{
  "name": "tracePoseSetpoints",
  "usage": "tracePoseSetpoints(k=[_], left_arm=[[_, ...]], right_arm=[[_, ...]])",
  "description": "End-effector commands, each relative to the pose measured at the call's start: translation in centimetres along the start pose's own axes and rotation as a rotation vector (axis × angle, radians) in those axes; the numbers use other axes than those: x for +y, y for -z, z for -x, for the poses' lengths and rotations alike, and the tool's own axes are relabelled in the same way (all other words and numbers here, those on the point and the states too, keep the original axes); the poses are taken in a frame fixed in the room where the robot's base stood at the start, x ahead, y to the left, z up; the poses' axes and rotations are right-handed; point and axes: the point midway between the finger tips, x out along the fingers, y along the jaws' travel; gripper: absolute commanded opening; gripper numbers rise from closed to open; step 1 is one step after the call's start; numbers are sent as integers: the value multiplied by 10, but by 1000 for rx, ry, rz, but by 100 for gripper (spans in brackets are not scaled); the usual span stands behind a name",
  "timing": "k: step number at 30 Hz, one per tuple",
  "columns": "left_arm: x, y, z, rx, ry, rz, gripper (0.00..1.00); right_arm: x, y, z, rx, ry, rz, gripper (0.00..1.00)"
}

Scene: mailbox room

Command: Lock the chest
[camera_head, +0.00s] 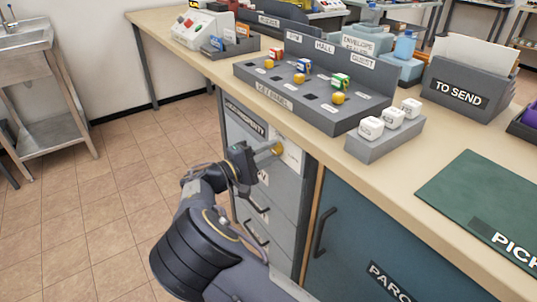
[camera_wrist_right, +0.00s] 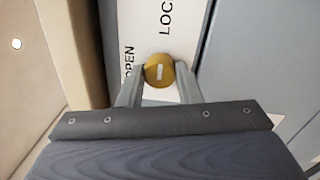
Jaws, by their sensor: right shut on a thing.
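The chest is a grey drawer unit (camera_head: 283,190) under the counter, with a partly hidden dark label along its top. A round yellow lock knob (camera_head: 277,148) sits on a white plate (camera_head: 292,157) on its front. In the right wrist view the knob (camera_wrist_right: 159,70) carries a short white mark, roughly upright in that picture. The word OPEN is at its left, and a cut-off word starting LOC is above it. My right gripper (camera_head: 264,151) is shut on the knob, one finger on each side. My left gripper is not in view.
A key panel (camera_head: 310,95) with colored cubes and yellow knobs stands on the counter above. Right of it are a block with white cubes (camera_head: 384,137) and a TO SEND tray (camera_head: 460,92). A blue parcel door (camera_head: 370,240) adjoins the chest.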

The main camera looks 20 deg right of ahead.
Motion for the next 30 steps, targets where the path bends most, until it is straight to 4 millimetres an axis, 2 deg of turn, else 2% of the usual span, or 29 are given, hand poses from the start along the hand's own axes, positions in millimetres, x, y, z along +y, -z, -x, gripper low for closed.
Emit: tracePoseSetpoints(k=[10,11,16,25,30], left_arm=[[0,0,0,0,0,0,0],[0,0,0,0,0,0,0],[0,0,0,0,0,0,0],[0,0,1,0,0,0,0],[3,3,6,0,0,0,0]], right_arm=[[-1,0,1,1,3,-3,8],[-1,0,1,1,3,-3,32],[-1,0,1,1,2,-3,53],[0,0,2,1,1,-3,53],[2,0,24,4,-1,-2,53]])
